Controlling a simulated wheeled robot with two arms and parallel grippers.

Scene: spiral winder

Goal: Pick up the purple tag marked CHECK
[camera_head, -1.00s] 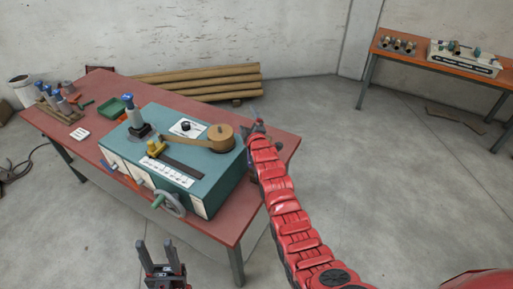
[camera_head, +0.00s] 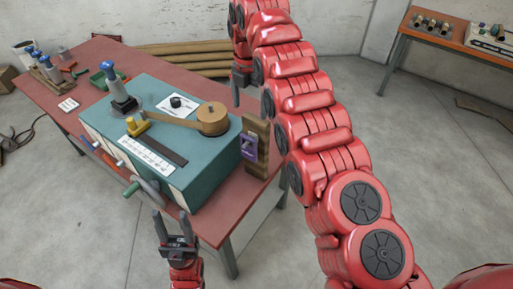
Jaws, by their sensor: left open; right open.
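A purple tag (camera_head: 249,146) with a pale marking hangs on an upright brown wooden board (camera_head: 262,138) at the right side of the teal winder (camera_head: 190,190). The lettering is too small to read. My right gripper (camera_head: 238,97) points down above and slightly left of the tag in the picture, apart from it and open with nothing seen in it. My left gripper (camera_head: 172,222) is open and empty in front of the table's front edge, well below and left of the tag.
The winder stands on a red table (camera_head: 92,55) and has a round wooden spool (camera_head: 212,118), a handwheel and coloured levers. A green tray (camera_head: 103,79) and blue-topped tools (camera_head: 40,62) lie at the back left. Another bench (camera_head: 440,38) stands far right. The floor between is clear.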

